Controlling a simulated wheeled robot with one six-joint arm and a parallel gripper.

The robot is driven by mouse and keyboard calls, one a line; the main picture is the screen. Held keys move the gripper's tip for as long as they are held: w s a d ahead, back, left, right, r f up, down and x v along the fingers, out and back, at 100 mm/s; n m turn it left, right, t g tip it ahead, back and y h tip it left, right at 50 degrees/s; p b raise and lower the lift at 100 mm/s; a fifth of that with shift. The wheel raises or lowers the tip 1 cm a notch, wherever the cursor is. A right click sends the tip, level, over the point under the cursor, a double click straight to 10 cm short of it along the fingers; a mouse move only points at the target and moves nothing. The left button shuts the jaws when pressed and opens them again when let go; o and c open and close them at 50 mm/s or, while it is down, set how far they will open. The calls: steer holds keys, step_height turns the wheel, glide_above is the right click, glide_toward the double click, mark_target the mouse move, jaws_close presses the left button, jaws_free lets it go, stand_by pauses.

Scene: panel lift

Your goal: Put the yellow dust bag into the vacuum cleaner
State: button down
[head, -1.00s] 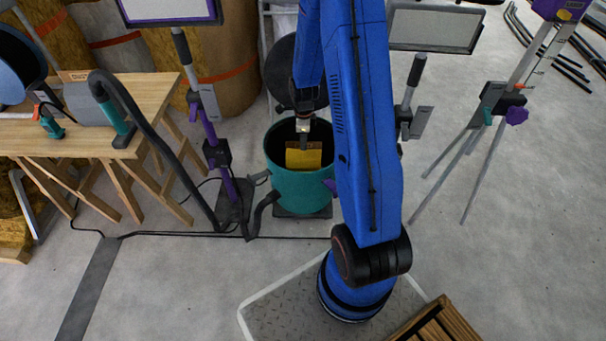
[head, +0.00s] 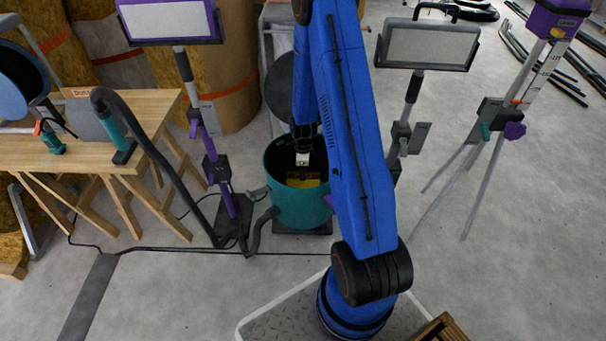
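The vacuum cleaner is a round teal drum (head: 300,209) with an open dark mouth, standing on the floor at the centre. Its dark round lid (head: 280,84) stands tilted up behind the mouth. The yellow dust bag (head: 308,183) is inside the mouth, and its lower part is hidden by the drum's front wall. My gripper (head: 302,165) points down into the mouth directly above the bag and moves with it, apparently shut on its top. The fingertips are small and dark here. Whether the bag touches the bottom is hidden.
A work lamp (head: 171,21) on a purple stand is left of the drum, another lamp (head: 427,44) to its right. A hose (head: 160,165) runs from the wooden table (head: 80,152) toward the drum. A tripod (head: 482,165) stands at right.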

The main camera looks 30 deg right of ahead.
steer(key=c, duration=2)
jaws_free()
steer(key=shift+f, duration=0.1)
step_height(320, 180, up, 13)
steer(key=s+a+r+n+t, duration=0.1)
steer(key=s+a+r+n, duration=0.25)
steer(key=r, duration=0.35)
steer(key=s+a+r+n, duration=0.2)
steer(key=r+n, duration=0.2)
steer(key=r, duration=0.3)
steer(key=s+a+r+n+t, duration=0.1)
steer(key=s+a+r+n, duration=0.25)
steer(key=r, duration=0.45)
steer(key=shift+s+a+r+n+t, duration=0.45)
steer(key=shift+s+a+r+n, duration=0.7)
steer(key=shift+s+r+n, duration=1.7)
steer(key=shift+s+a+r+n+t, duration=0.5)
steer(key=shift+s+a+r+n, duration=0.9)
steer(key=shift+s, duration=2.8)
steer(key=shift+s+a+r+n+t, duration=0.45)
steer(key=shift+s+a+r+n, duration=0.65)
steer(key=shift+s+n, duration=2)
